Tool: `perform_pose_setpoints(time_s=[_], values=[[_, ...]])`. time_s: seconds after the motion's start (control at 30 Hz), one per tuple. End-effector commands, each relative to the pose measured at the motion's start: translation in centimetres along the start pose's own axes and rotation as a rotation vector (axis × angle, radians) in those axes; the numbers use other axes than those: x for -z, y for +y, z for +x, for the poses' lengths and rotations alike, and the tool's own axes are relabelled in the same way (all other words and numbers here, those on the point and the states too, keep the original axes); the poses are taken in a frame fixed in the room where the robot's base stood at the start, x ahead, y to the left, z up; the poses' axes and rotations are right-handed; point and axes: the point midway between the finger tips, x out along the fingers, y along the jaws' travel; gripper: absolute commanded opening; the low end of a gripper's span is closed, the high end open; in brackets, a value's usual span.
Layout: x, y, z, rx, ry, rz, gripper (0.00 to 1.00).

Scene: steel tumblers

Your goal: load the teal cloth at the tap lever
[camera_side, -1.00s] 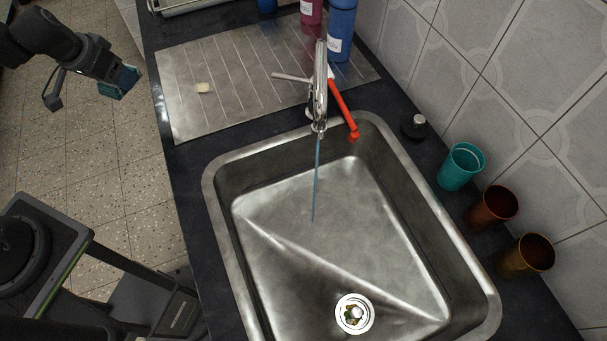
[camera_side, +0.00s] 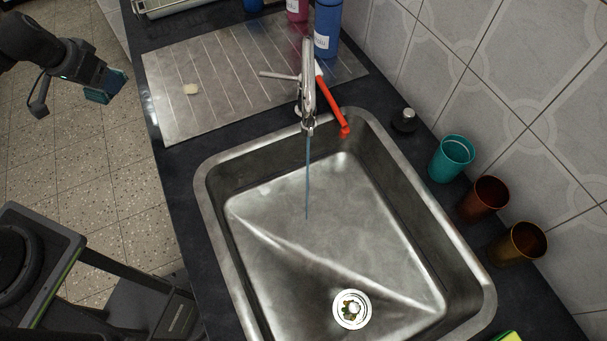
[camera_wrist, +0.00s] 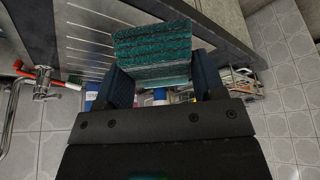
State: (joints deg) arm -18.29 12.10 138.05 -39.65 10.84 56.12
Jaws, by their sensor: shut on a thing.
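My gripper (camera_side: 104,86) is at the upper left in the side view, out over the floor beside the counter. It is shut on the teal cloth (camera_wrist: 152,45), which shows as a ridged folded pad between the two dark fingers in the wrist view. The chrome tap (camera_side: 308,85) stands behind the sink, well to the right of my gripper. The tap lever (camera_side: 277,75) sticks out to the left from the tap. A thin bluish stream (camera_side: 307,180) falls from the spout into the sink.
The steel sink (camera_side: 205,205) is empty apart from its drain. A drainboard (camera_side: 235,70) holds a small pale block. A red-handled brush (camera_side: 335,112) lies beside the tap. Teal (camera_side: 450,160), red-brown (camera_side: 484,198) and amber (camera_side: 518,243) tumblers line the wall side. Bottles stand behind.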

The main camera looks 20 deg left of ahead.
Motion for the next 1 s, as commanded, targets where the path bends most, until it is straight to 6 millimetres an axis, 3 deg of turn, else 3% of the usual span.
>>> perform_pose_setpoints(time_s=[0.37,1.0], values=[[-0.1,-0.3,-0.4,0.001,0.002,-0.001,0.44],[-1.4,-3.7,-4.8,0.001,0.001,-0.001,0.44]])
